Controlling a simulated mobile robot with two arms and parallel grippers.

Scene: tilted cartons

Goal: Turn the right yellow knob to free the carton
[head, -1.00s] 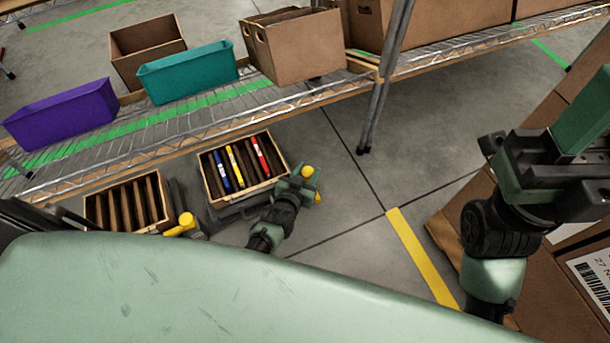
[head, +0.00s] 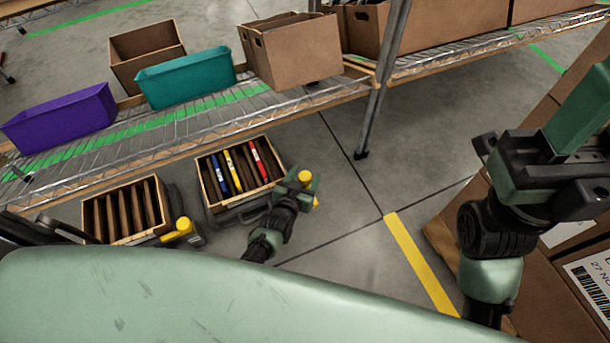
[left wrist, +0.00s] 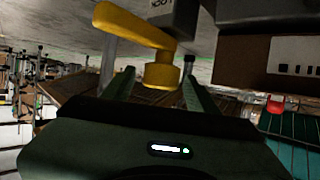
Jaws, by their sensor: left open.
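The right yellow knob (head: 305,177) is at the right side of the right carton (head: 205,188), a tilted wooden-looking box holding blue, yellow and red items. My left gripper (head: 303,187) is at this knob, open. In the left wrist view the knob (left wrist: 160,75) shows as a yellow lever with a round hub, the hub between the two open fingers (left wrist: 160,88). Contact cannot be told. A second yellow knob (head: 182,228) is beside the left carton (head: 125,237), which has dark slats. My right gripper (head: 545,175) is at the far right; its finger state is unclear.
A wire shelf (head: 290,112) behind holds a purple bin (head: 60,118), a teal bin (head: 187,80) and brown boxes (head: 290,50). A shelf post (head: 380,85) stands right of the knob. Stacked cartons (head: 560,300) are at the right. Grey floor (head: 340,205) is clear between.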

